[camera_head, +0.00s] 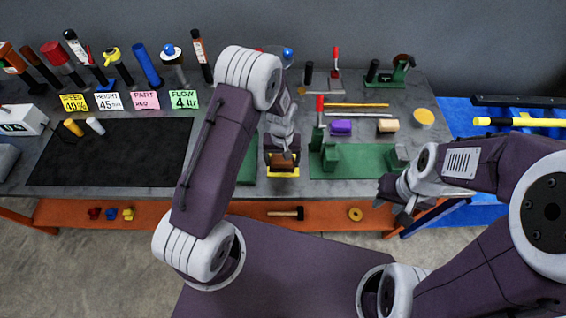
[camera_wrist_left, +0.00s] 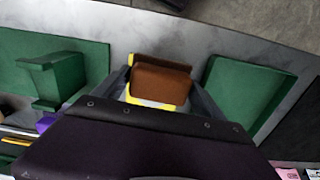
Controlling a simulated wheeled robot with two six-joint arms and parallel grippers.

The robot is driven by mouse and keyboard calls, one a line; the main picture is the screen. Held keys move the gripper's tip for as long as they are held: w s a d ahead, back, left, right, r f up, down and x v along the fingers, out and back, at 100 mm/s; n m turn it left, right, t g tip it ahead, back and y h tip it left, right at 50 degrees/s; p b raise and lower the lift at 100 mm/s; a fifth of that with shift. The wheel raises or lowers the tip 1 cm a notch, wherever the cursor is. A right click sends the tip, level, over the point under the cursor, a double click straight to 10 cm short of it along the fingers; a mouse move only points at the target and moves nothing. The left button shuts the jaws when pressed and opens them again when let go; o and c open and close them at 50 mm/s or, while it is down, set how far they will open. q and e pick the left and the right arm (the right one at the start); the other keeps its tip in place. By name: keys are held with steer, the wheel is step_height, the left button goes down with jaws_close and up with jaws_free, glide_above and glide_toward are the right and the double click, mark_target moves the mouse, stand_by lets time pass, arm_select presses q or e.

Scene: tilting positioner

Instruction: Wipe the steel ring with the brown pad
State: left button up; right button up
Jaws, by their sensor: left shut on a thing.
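The brown pad (camera_head: 284,161) is between the fingers of my left gripper (camera_head: 282,158), over a yellow-marked spot (camera_head: 283,174) at the table's front edge. In the left wrist view the pad (camera_wrist_left: 161,82) sits between the two grey fingers (camera_wrist_left: 160,88), which are shut on it. I cannot tell whether the pad still touches the surface under it. I cannot make out the steel ring in either view; my left arm hides part of the table. My right gripper (camera_head: 397,203) hangs empty near the front edge at the right, its fingers apart.
A black mat (camera_head: 110,165) lies left, mostly clear. Tools line the back.

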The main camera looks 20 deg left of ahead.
mark_target(282, 159)
arm_select(q)
steer(key=shift+w+r, duration=0.1)
steer(key=shift+r, duration=0.55)
steer(key=shift+s+d+r+p, duration=0.1)
steer(key=shift+s+r+p, duration=0.1)
steer(key=shift+r+p, duration=1)
steer(key=shift+w+r+p, duration=0.1)
steer(key=shift+r+p, duration=0.5)
steer(key=shift+r, duration=0.25)
